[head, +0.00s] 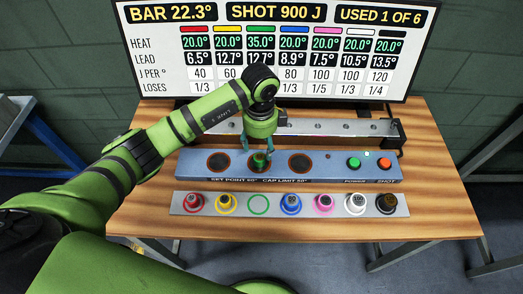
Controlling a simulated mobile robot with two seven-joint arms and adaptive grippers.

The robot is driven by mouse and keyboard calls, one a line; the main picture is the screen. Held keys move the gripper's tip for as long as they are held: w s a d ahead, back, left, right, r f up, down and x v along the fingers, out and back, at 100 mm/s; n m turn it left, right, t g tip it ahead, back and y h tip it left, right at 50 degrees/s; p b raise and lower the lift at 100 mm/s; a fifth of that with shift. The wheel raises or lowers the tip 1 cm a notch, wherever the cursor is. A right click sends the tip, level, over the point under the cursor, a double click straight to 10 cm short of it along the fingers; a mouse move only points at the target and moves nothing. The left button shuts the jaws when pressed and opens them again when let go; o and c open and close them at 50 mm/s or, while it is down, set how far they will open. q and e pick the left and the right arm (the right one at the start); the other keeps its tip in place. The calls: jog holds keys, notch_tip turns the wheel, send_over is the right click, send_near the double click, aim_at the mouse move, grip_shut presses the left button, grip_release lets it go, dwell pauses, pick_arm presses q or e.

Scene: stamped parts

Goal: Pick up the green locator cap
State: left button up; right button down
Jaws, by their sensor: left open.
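The green locator cap (260,161) sits on the middle round pad of the blue-grey station (330,163). My left gripper (258,155) comes down over it from above, open, with its teal fingers beside the cap. Whether the fingers touch the cap I cannot tell. The green ring (259,205) on the front strip (275,206) is empty. My right gripper is not in view.
The strip holds red, yellow, blue, pink, white and dark caps. The other pads (219,161) (300,162) look empty. Green and orange buttons (354,163) (385,164) are at the station's right. A metal bar (340,128) lies behind; the screen (275,50) reads green heat 35.0°.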

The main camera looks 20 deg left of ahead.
aim_at(260, 157)
pick_arm(q)
jog(key=f, duration=0.1)
jog(key=f+p, duration=0.1)
jog(key=f, duration=0.1)
jog(key=f+p, duration=0.1)
jog(key=shift+s+f, duration=0.3)
jog(key=shift+f, duration=0.45)
grip_shut()
